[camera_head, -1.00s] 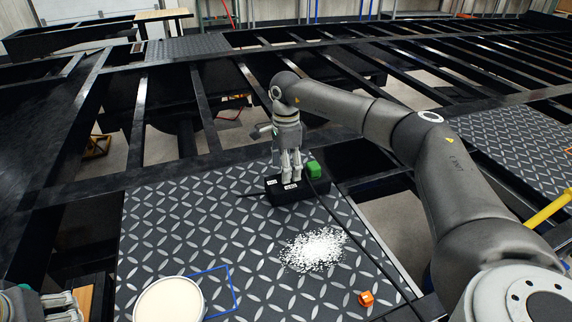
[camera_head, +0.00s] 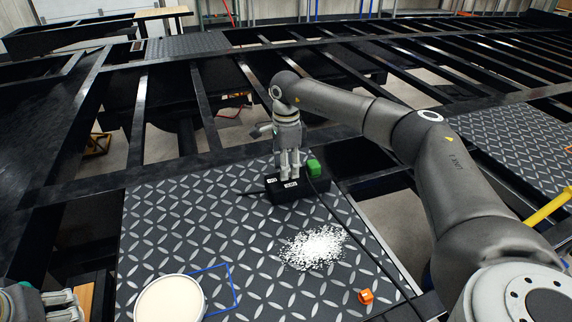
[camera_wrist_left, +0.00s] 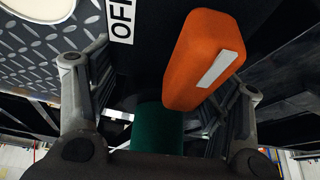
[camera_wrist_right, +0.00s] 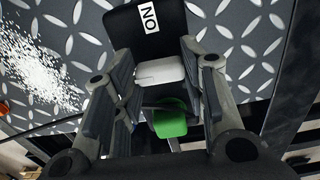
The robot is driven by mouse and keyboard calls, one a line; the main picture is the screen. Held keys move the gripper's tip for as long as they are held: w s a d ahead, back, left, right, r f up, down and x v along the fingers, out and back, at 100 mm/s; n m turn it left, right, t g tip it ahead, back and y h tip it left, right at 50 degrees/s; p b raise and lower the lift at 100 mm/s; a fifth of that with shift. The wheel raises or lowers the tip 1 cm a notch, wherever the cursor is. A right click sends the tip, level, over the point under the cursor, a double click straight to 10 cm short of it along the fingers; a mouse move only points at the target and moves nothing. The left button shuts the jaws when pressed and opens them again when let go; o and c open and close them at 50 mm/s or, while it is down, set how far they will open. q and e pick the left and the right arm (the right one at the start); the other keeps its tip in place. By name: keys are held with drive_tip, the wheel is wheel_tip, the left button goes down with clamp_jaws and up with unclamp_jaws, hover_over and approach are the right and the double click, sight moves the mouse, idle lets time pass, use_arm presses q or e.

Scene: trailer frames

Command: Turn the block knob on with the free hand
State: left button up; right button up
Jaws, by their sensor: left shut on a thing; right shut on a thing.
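A black block (camera_head: 318,190) with white labels and a green part (camera_head: 314,167) at one end lies on the tread plate. My right gripper (camera_head: 290,174) points down onto it. In the right wrist view, its fingers (camera_wrist_right: 155,75) are shut on a pale grey knob (camera_wrist_right: 160,73), below an ON label (camera_wrist_right: 149,17) seen upside down. My left gripper (camera_head: 72,305) is at the lower left edge. The left wrist view shows its fingers around a black body with an OFF label (camera_wrist_left: 121,18), an orange bar (camera_wrist_left: 205,62) and a dark green cylinder (camera_wrist_left: 157,128). The exact grip there is unclear.
A pale round container (camera_head: 170,300) and a blue outline (camera_head: 235,285) are at the front left of the plate. White grains (camera_head: 314,246) lie in front of the block, and a small orange piece (camera_head: 366,296) at front right. A black cable (camera_head: 360,245) crosses the right side.

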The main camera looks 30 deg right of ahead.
use_arm(q)
drive_tip(key=shift+r+p, duration=0.5)
drive_tip(key=shift+r, duration=0.15)
use_arm(e)
drive_tip(key=m, duration=0.4)
drive_tip(key=shift+w+r, duration=0.1)
drive_tip(key=shift+r, duration=0.1)
use_arm(q)
drive_tip(key=shift+w+r+p, duration=0.1)
drive_tip(key=shift+r+p, duration=0.35)
use_arm(e)
drive_tip(key=m, duration=0.4)
drive_tip(key=shift+m, duration=0.4)
use_arm(q)
drive_tip(key=shift+r+p, duration=0.45)
use_arm(e)
drive_tip(key=m, duration=0.4)
drive_tip(key=shift+f+m, duration=0.1)
drive_tip(key=shift+m, duration=0.2)
use_arm(q)
drive_tip(key=shift+r+p, duration=0.35)
use_arm(e)
drive_tip(key=shift+m, duration=1.9)
drive_tip(key=shift+f, duration=0.1)
drive_tip(key=o, duration=1)
